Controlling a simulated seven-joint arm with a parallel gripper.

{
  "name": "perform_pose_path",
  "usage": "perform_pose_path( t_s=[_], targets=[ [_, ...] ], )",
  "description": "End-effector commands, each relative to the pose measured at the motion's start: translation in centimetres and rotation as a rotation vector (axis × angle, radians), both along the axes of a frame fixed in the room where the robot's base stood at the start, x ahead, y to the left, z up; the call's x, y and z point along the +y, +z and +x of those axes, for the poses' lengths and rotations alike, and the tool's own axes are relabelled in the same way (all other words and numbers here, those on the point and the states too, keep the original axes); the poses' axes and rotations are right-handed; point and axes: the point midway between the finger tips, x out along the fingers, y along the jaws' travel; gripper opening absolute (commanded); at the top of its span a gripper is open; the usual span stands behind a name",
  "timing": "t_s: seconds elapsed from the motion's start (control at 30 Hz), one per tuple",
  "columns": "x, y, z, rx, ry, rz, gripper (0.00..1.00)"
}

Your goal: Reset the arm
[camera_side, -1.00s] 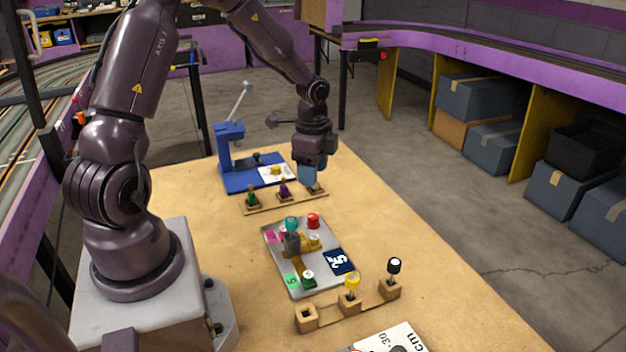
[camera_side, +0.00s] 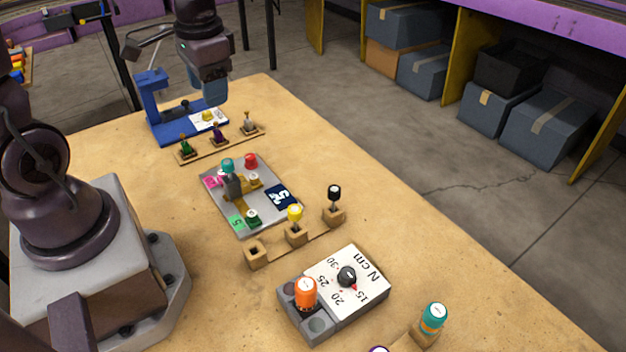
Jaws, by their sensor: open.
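My gripper (camera_side: 212,92) hangs from my dark arm at the back of the table, with its fingers pointing down. It looks open and no held thing shows in it. In the picture it overlaps the right end of the blue press-like stand. The grey-white piece stands clear of my fingers.
The blue stand (camera_side: 152,105) with a lever is at back left. A grey track plate (camera_side: 212,205) with coloured pieces lies mid-table. A wooden holder (camera_side: 275,250) bears yellow and black drivers. A torque dial box (camera_side: 350,280) stands in front. The table's right side is clear.

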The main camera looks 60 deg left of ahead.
Motion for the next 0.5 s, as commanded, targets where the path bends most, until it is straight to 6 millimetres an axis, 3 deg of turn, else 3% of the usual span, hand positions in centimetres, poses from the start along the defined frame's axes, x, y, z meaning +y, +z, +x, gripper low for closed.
perform_pose_path(
  t_s=[0.03,0.2,0.5],
  targets=[
    [-1.2,1.6,-0.7,-0.049,0.026,0.015,0.52],
    [-4.9,5.5,-3.4,-0.211,0.098,-0.002,0.52],
    [-9.1,9.7,-6.2,-0.458,-0.008,-0.083,0.52]
  ],
)
